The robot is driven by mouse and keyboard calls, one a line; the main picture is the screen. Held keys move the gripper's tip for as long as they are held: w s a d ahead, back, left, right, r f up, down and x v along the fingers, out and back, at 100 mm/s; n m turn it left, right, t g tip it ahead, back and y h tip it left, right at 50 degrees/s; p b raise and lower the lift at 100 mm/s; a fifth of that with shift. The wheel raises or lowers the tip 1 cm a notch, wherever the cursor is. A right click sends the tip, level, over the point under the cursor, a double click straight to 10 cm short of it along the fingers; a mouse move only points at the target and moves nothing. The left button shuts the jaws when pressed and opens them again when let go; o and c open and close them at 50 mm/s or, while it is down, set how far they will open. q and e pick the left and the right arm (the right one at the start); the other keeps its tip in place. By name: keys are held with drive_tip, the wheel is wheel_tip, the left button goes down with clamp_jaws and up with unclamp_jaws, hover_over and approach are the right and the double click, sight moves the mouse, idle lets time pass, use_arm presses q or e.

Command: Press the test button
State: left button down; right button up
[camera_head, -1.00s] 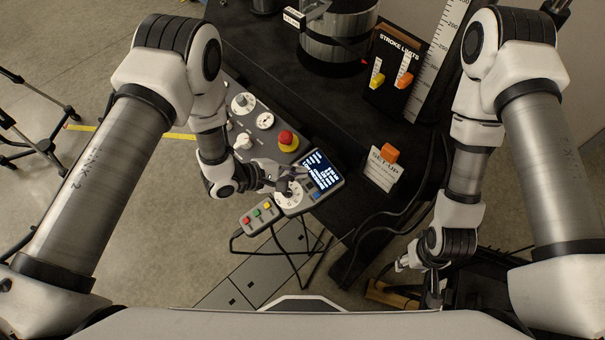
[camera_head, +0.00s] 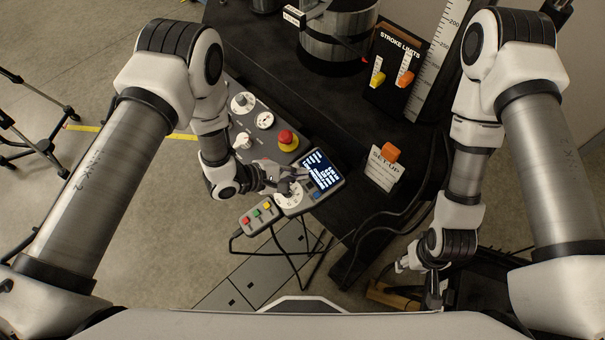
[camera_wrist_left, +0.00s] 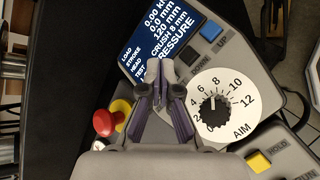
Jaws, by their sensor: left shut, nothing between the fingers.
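My left gripper (camera_head: 300,174) is shut and empty over the control console, between its display (camera_head: 322,168) and its white dial (camera_head: 289,196). In the left wrist view the fingertips (camera_wrist_left: 161,72) are together in front of the display's lower edge. I cannot tell if they touch it. A blue button (camera_wrist_left: 210,31) by the label UP and a dark button beside DOWN are right of the fingertips. A pendant (camera_head: 257,215) with red, green and yellow buttons sits below the dial. I cannot read which button is the test button. My right gripper (camera_head: 420,281) hangs at lower right, away from the console.
A red mushroom button (camera_head: 286,138) stands on the console above my left gripper, with knobs further left. A STROKE LIMITS panel (camera_head: 394,67) and a SETUP card (camera_head: 382,170) are on the dark bench. Cables run at its right edge.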

sight(294, 185)
use_arm(q)
drive_tip(key=shift+f, duration=0.15)
idle(0.3)
drive_tip(key=shift+s+a+r+p, duration=0.1)
drive_tip(key=shift+s+r+p, duration=0.05)
drive_tip(key=shift+r+p, duration=0.6)
drive_tip(key=shift+r, duration=0.1)
drive_tip(key=shift+r, duration=0.25)
drive_tip(key=r+p, duration=0.2)
drive_tip(key=p, duration=0.1)
drive_tip(key=s+a+r+p, duration=0.1)
drive_tip(key=r, duration=0.1)
drive_tip(key=shift+r, duration=0.1)
idle(1.7)
